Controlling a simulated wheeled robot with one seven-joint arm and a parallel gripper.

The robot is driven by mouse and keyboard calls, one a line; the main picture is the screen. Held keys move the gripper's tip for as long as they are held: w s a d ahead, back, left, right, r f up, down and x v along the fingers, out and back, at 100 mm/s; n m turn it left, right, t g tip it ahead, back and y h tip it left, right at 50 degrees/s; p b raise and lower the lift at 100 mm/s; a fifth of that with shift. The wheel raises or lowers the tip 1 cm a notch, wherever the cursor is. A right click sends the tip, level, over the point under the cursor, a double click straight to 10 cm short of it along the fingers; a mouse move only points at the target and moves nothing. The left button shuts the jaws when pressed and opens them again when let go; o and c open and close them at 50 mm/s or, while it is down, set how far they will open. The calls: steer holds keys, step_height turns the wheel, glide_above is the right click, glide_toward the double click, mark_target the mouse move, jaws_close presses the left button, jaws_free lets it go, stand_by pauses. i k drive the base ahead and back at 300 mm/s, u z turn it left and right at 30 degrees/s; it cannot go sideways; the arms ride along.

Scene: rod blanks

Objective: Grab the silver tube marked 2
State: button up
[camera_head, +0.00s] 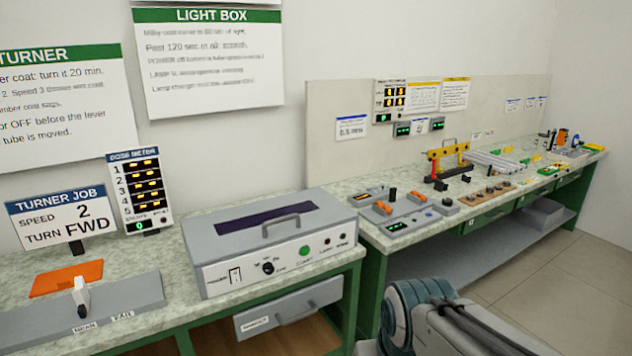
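Long pale silver bars or tubes (492,162) lie on the far half of the right bench, beside a yellow and red frame (447,158). They are too small for me to read any number on them, so I cannot tell whether one is marked 2. Part of my arm shows at the lower right, in front of the bench, but my gripper is not in view.
A grey light box (268,238) with a top handle stands on the left bench (185,318). An open drawer (288,308) juts out below it. The right bench (350,205) carries control boxes (395,205) and small parts. Open floor (560,265) lies at the right.

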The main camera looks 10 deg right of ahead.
mark_target(483, 163)
steer(key=i, duration=0.3)
steer(key=z, duration=1.65)
steer(key=i, duration=2.85)
steer(key=u, duration=0.95)
